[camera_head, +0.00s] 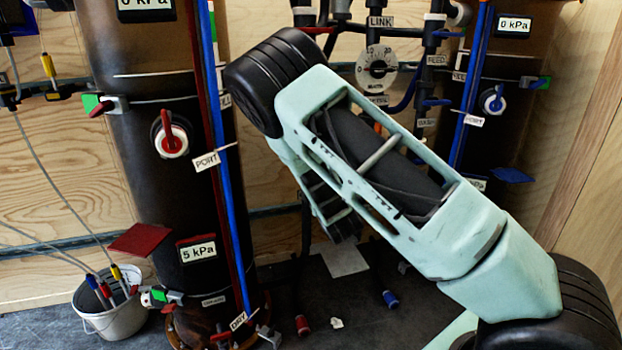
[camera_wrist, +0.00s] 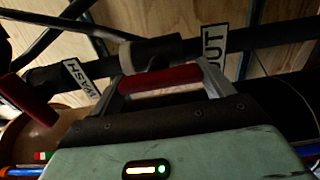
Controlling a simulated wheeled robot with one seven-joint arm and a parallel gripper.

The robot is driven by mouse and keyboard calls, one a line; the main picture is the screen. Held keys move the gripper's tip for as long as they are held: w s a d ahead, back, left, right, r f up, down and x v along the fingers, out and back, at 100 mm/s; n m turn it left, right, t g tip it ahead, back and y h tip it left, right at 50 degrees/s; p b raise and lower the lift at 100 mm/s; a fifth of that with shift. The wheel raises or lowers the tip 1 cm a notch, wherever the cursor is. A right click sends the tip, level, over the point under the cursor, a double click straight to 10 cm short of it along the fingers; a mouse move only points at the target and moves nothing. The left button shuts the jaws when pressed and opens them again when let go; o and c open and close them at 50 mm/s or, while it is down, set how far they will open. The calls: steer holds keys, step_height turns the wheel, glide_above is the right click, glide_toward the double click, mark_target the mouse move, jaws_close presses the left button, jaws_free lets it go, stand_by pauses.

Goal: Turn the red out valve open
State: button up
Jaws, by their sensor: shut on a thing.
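In the wrist view, the red out valve's handle (camera_wrist: 165,79) lies across the picture, below and roughly in line with a dark pipe. A white OUT label (camera_wrist: 215,45) stands just right of it. My gripper (camera_wrist: 163,73) is shut on this red handle, one grey finger at each end of it. The valve's body is partly hidden behind the handle and fingers. In the head view my own pale green arm covers the middle, and the handle and fingertips cannot be made out there.
A WASH label (camera_wrist: 76,75) and another red handle (camera_wrist: 30,101) are at the left of the wrist view. In the head view, a dark column (camera_head: 140,200) with red and blue pipes stands left. A white bucket (camera_head: 115,318) is beside it. Small parts lie on the dark floor.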

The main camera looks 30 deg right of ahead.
steer(key=o, duration=0.9)
steer(key=shift+o, duration=0.2)
steer(key=shift+s, duration=0.15)
steer(key=p+v, duration=1)
steer(key=v, duration=0.7)
steer(key=shift+s, duration=0.1)
